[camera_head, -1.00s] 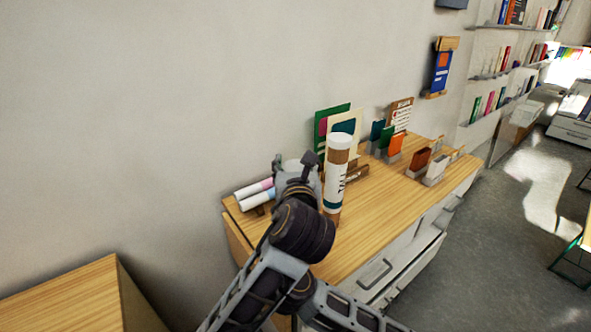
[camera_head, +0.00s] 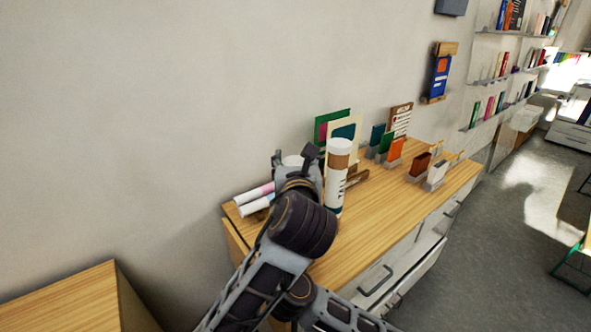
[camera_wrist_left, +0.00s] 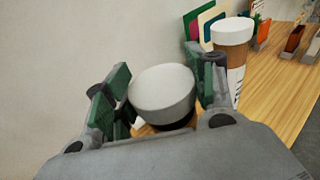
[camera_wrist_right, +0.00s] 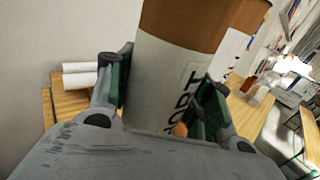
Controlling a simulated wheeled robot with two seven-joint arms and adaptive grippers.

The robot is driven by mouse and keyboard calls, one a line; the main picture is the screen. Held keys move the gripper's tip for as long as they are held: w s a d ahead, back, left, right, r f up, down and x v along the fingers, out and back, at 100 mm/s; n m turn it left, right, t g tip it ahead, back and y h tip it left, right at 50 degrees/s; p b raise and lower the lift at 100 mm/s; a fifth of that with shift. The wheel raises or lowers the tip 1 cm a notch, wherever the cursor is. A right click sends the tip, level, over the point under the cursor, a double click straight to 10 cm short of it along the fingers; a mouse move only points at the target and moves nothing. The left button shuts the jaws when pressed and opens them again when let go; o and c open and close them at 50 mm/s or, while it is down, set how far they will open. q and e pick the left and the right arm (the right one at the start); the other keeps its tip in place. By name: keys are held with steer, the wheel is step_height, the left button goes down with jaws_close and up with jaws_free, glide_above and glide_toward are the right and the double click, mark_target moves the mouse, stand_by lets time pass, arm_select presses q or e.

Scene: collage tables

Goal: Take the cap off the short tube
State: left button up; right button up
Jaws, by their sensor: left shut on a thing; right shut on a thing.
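My left gripper (camera_wrist_left: 158,95) is shut on a white round cap (camera_wrist_left: 162,88); a dark band shows under the cap in the left wrist view. In the head view my left gripper (camera_head: 298,170) is over the wooden table, just left of a taller tube (camera_head: 338,185) with a white top, and hides what is behind it. In the right wrist view my right gripper (camera_wrist_right: 160,95) is shut on the short tube (camera_wrist_right: 165,75), brown above a white label partly reading "ORT". Its top is out of that view, so I cannot tell whether the cap still touches it.
Two white rolls (camera_head: 256,193) lie at the table's left end. The taller tube (camera_wrist_left: 235,45) is close beside my left gripper. Cards in holders (camera_head: 394,148) stand further right. The table's front right (camera_head: 385,220) is clear. A plain wall is behind.

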arm_select(q)
steer(key=shift+r, duration=1)
arm_select(e)
steer(key=o, duration=1.5)
steer(key=shift+s+a, duration=0.2)
steer(key=shift+s, duration=3.55)
steer(key=shift+f, duration=0.1)
